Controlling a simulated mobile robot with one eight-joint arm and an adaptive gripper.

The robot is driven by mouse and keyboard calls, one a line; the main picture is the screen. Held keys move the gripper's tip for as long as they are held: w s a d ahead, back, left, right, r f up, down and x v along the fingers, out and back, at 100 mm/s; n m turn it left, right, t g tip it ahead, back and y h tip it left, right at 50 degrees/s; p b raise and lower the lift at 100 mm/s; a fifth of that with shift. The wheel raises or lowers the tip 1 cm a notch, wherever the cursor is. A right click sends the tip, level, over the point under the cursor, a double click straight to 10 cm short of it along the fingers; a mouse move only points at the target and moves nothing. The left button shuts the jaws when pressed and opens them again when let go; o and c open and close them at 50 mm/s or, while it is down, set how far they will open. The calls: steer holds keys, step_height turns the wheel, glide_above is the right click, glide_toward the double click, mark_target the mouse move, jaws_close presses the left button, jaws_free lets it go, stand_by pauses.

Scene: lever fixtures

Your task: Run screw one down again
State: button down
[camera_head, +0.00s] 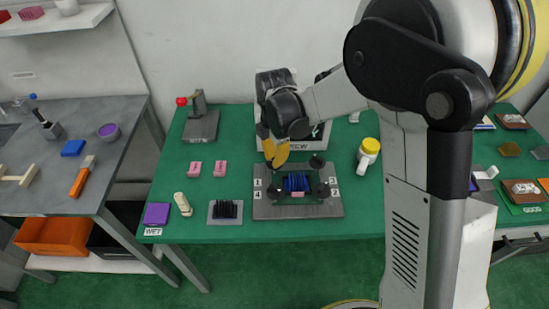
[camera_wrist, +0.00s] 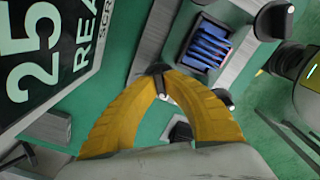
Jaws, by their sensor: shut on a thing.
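The screw fixture (camera_head: 298,210) is a grey plate on the green table, with small number labels at its sides. Black screw knobs stand at its corners: far right (camera_head: 318,162), near right (camera_head: 323,190) and near left (camera_head: 273,193). My gripper (camera_head: 275,163) is over the far-left corner, by the label 1 side, and hides most of that knob. In the wrist view its yellow fingers (camera_wrist: 158,74) meet at the tips around a small dark knob top (camera_wrist: 157,69). A blue finned part (camera_wrist: 208,45) sits in the fixture's middle.
A display board (camera_head: 324,138) stands behind the fixture; the wrist view shows a large 25 on it (camera_wrist: 35,75). A yellow-capped white bottle (camera_head: 368,155) stands right. Two pink blocks (camera_head: 220,169) and a black-pinned plate (camera_head: 225,212) lie left. My arm covers the right side.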

steer(key=m, duration=0.4)
steer(key=shift+m, duration=0.3)
steer(key=m, duration=0.4)
steer(key=shift+m, duration=0.3)
steer(key=m, duration=0.3)
steer(key=shift+m, duration=0.3)
steer(key=m, duration=0.4)
steer(key=shift+m, duration=0.3)
steer(key=m, duration=0.3)
steer(key=shift+m, duration=0.3)
steer(key=m, duration=0.9)
steer(key=shift+m, duration=1.8)
